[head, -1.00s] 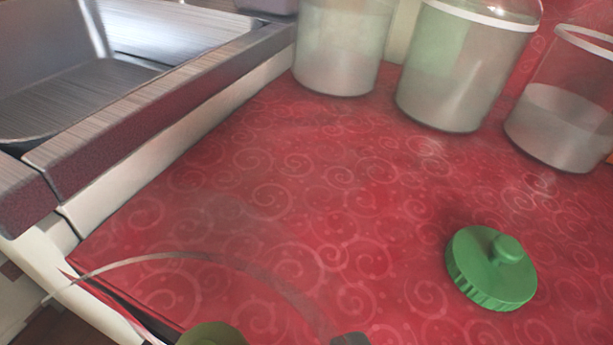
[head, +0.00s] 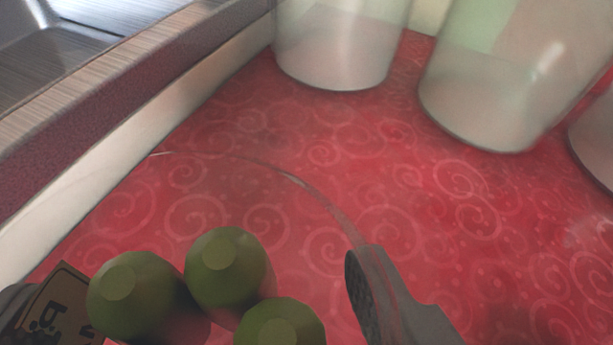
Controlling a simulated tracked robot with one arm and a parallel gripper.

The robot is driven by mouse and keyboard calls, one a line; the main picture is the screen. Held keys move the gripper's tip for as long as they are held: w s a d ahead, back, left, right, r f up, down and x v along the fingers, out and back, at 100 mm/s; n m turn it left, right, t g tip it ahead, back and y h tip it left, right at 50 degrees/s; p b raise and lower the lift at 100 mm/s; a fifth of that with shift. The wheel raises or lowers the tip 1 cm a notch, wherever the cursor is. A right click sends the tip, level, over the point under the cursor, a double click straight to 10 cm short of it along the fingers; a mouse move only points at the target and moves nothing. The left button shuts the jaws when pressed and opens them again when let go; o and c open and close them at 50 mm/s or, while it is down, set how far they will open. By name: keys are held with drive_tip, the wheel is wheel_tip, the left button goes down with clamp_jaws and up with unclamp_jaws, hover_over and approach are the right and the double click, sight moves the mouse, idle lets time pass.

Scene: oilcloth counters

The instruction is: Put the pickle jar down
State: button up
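The pickle jar (head: 330,205) is clear glass, with its curved rim low in the head view. Several green pickles (head: 228,268) show inside it, and a dark label (head: 55,312) is at its left side. My gripper (head: 190,300) is around the jar, with a dark finger at the left edge beside the label and the other at the right against the glass. It looks shut on the jar. The jar's base is out of view, so I cannot tell whether it touches the counter.
The red swirl-patterned counter (head: 455,225) is clear beyond the jar. Glass canisters (head: 340,45) with pale contents stand along the back, another (head: 505,85) to their right. A metal sink edge (head: 110,90) runs along the left.

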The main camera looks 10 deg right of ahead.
drive_tip(key=w, duration=0.1)
drive_tip(key=w+d, duration=0.1)
drive_tip(key=w, duration=0.1)
drive_tip(key=shift+w+d+f, duration=0.2)
drive_tip(key=shift+w+d, duration=0.15)
wheel_tip(320, 180, down, 4)
drive_tip(key=shift+r+b, duration=0.2)
drive_tip(key=shift+b, duration=0.9)
drive_tip(key=o, duration=2)
drive_tip(key=shift+r, duration=0.1)
drive_tip(key=p+v, duration=0.3)
drive_tip(key=v, duration=0.9)
